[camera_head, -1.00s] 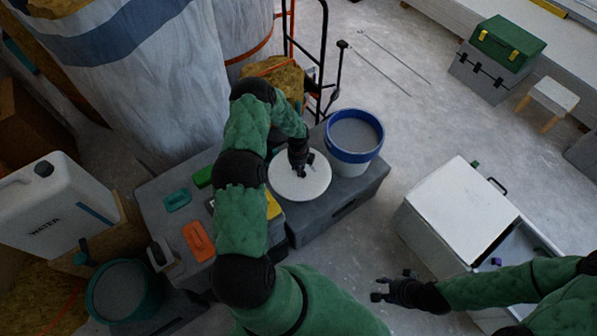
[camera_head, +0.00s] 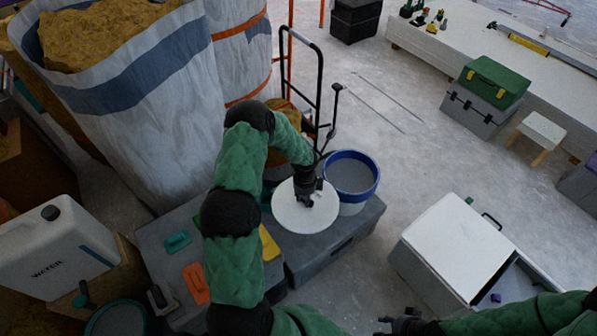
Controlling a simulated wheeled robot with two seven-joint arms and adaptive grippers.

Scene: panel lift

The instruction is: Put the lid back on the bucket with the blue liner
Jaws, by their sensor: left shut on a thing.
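The bucket with the blue liner (camera_head: 351,183) stands open on the dark grey box, its blue rim up and grey contents showing. The round white lid (camera_head: 290,216) is just left of the bucket, its right edge close to or overlapping the bucket's side in the picture. My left gripper (camera_head: 309,196) reaches down from above and is shut on the lid near its middle; the fingertips are small and partly dark. I cannot tell if the lid is raised off the box. My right gripper (camera_head: 395,325) is at the bottom edge, partly cut off, away from the bucket.
The grey box (camera_head: 333,247) bears the bucket. A black hand truck (camera_head: 318,90) stands close behind it. Orange (camera_head: 196,284) and teal (camera_head: 177,241) tools lie to the left. A white-lidded chest (camera_head: 452,245) is at right, with clear floor between.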

